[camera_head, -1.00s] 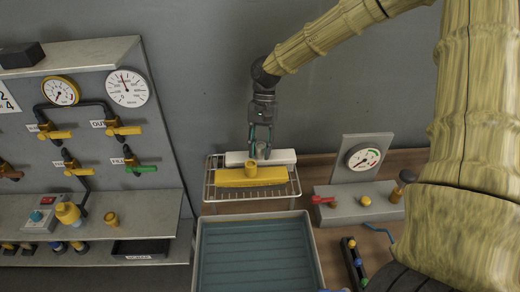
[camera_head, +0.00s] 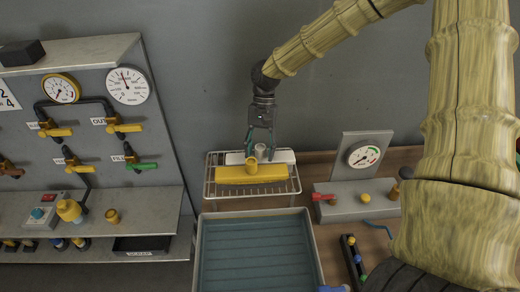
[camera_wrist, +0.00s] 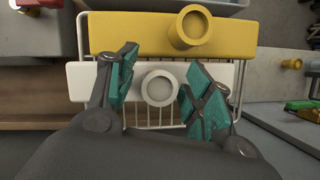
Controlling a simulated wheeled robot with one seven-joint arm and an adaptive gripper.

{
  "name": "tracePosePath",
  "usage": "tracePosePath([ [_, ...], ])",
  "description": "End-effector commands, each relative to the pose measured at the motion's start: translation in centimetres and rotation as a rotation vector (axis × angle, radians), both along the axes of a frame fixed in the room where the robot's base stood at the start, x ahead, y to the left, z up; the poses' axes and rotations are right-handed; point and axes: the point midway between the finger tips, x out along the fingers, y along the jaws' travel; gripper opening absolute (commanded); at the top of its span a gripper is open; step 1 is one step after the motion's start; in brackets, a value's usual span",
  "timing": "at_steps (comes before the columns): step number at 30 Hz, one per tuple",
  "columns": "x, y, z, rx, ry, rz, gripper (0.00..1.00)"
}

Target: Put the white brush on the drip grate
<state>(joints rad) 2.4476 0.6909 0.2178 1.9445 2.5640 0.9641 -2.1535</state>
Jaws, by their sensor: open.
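The white brush (camera_head: 284,156) is a long white block with a round upright knob. It lies on a wire rack (camera_head: 211,180), behind a yellow brush (camera_head: 233,176) of the same shape. In the wrist view the white brush (camera_wrist: 82,82) shows below the yellow brush (camera_wrist: 125,32). My gripper (camera_head: 259,143) is open with its teal fingers over the white brush. In the wrist view my gripper (camera_wrist: 160,82) has one finger on each side of the white knob, apart from it. A blue-green ribbed surface in a grey-rimmed tray (camera_head: 255,245) looks like the drip grate.
A grey block with a gauge (camera_head: 362,158) and valves stands to the right of the rack. A panel of gauges and yellow valves (camera_head: 140,125) with shelves fills the left. The ribbed tray surface is bare. The grey wall is close behind the rack.

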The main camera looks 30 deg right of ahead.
Motion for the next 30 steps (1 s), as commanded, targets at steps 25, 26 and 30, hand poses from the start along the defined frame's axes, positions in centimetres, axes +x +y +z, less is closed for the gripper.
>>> tracePosePath([
  [25,2.1,-1.9,7.2,-0.001,-0.001,0.0,0.51],
  [26,2.2,-1.9,7.2,-0.001,-0.001,0.0,0.51],
  [30,2.2,-1.9,7.2,-0.001,-0.001,0.0,0.51],
])
